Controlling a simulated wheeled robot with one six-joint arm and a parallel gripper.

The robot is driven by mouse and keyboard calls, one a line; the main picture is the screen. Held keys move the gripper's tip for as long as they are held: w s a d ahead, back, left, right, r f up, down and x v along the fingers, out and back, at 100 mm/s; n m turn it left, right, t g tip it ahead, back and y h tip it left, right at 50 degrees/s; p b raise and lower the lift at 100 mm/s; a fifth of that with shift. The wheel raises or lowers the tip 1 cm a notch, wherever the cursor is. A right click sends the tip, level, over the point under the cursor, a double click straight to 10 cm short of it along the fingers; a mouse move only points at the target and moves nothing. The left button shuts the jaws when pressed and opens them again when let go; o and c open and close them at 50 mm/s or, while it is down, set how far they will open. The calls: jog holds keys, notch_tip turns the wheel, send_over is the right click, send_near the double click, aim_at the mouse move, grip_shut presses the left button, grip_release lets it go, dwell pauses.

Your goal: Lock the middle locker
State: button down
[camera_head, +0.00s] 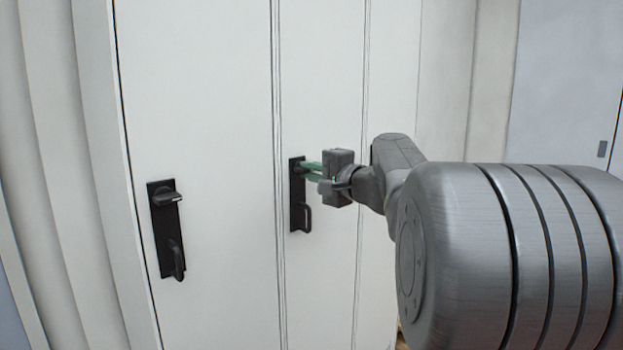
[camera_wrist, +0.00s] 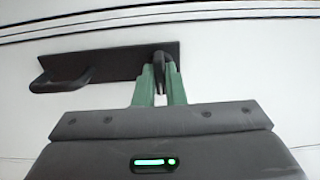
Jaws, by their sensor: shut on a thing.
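The middle locker door (camera_head: 318,90) is a white panel, flush with its neighbours. It bears a black plate (camera_head: 296,212) with a turn knob at the top and a pull handle (camera_head: 306,218) below. My gripper (camera_head: 308,171) reaches in from the right, its green fingers at the knob. In the wrist view the plate (camera_wrist: 115,64) lies sideways, with the handle (camera_wrist: 62,80) at left. There my gripper (camera_wrist: 160,72) is shut on the dark knob (camera_wrist: 160,60), one finger on each side. The fingers partly hide the knob, so its exact turn is hard to read.
The left locker door (camera_head: 200,80) has a similar black plate (camera_head: 160,235) with its knob (camera_head: 168,198) sticking out sideways. Another white door (camera_head: 392,80) stands to the right. My arm fills the right foreground. A pale wall lies beyond.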

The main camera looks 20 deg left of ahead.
dwell(0.4)
jog(key=c, duration=1.5)
grip_release()
jog(key=p+v, duration=0.1)
jog(key=v, duration=1.3)
jog(key=shift+a+f, duration=0.1)
jog(key=shift+a, duration=0.15)
jog(key=b+x, duration=0.1)
jog(key=x, duration=1.2)
jog(key=shift+w+a, duration=0.2)
jog(key=shift+a, duration=0.05)
jog(key=shift+d, duration=0.1)
